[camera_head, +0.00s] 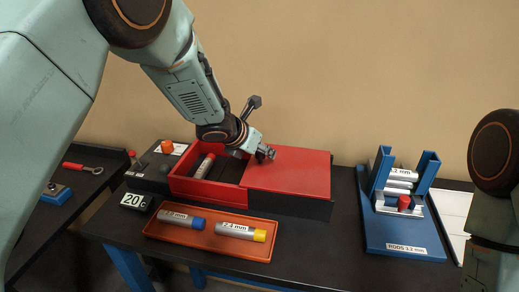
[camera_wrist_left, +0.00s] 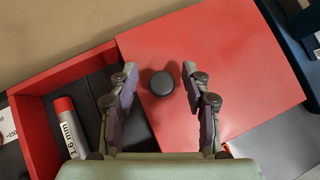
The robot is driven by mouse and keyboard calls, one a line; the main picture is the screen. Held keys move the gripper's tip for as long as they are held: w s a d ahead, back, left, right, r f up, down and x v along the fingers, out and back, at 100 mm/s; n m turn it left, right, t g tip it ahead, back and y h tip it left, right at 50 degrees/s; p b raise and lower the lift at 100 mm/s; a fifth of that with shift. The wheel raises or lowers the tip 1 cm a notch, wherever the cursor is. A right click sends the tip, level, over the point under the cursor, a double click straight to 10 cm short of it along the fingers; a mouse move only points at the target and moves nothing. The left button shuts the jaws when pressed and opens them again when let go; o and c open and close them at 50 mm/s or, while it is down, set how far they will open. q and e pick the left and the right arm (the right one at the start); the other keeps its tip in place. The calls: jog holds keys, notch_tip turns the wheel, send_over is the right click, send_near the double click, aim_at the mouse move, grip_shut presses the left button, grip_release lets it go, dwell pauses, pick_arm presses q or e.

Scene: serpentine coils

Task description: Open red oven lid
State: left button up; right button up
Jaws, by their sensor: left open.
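The red oven (camera_head: 200,188) is a low open-topped box on the dark table. Its flat red lid (camera_head: 295,172) lies to the right, leaving the left part of the box open. A rod with a red cap (camera_head: 204,167) lies inside; the left wrist view shows it marked 1.6 mm (camera_wrist_left: 70,128). My left gripper (camera_head: 266,153) is at the lid's left edge. In the left wrist view its open fingers (camera_wrist_left: 160,76) stand on either side of the lid's round dark knob (camera_wrist_left: 162,84), with gaps. My right gripper is out of view.
An orange tray (camera_head: 160,232) with two labelled rods stands in front of the oven. A 20 °C display (camera_head: 137,201) is at its left. A blue rod rack (camera_head: 400,243) stands to the right. A red-handled wrench (camera_head: 82,168) lies far left.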

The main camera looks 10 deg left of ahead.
pick_arm(q)
jog(key=v, duration=1.2)
jog(key=shift+s, duration=0.1)
